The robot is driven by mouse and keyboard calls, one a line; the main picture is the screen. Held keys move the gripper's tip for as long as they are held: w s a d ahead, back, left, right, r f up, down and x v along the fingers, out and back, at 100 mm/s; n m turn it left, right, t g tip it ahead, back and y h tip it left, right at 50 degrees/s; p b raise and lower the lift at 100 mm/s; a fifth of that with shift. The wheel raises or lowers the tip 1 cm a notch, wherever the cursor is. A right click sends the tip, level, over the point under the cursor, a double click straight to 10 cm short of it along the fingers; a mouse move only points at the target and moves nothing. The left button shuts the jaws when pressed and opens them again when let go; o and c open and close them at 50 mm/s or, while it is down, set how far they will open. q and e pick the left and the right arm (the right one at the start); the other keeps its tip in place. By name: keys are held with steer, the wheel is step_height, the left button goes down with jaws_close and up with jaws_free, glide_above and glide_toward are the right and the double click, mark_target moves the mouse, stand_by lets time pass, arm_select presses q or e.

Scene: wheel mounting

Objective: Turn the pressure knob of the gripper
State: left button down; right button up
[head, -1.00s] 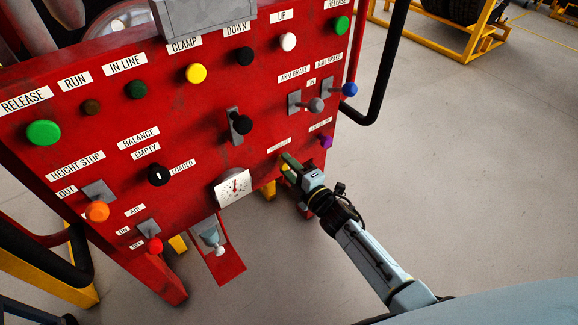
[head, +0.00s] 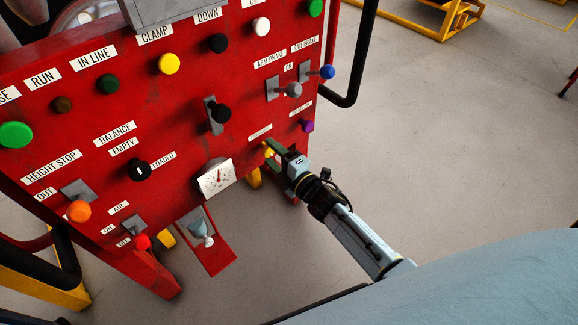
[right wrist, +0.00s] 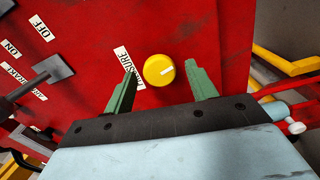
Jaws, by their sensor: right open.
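The pressure knob is a round yellow knob (right wrist: 159,70) with a white mark, on the red panel. In the right wrist view it sits between the tips of my open right gripper (right wrist: 162,85), with a gap on each side. The word on the label (right wrist: 128,66) beside it is partly covered by a green finger. In the head view my right gripper (head: 272,151) is at the panel's lower right, and the yellow knob shows only partly between its green fingers. Whether the fingers touch the panel cannot be told. My left gripper is not in view.
The red panel (head: 188,120) carries several other knobs and levers. A purple knob (head: 307,126) and a blue-tipped lever (head: 327,72) are close above my right gripper. A dial gauge (head: 216,178) is to its left.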

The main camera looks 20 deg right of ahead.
arm_select(q)
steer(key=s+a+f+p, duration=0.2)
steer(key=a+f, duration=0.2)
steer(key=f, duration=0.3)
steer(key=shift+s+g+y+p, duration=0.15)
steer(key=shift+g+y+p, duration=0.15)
steer(key=shift+p, duration=0.05)
arm_select(e)
steer(key=v, duration=1.2)
steer(key=shift+s, duration=0.3)
steer(key=shift+d+r, duration=0.1)
steer(key=shift+d, duration=0.05)
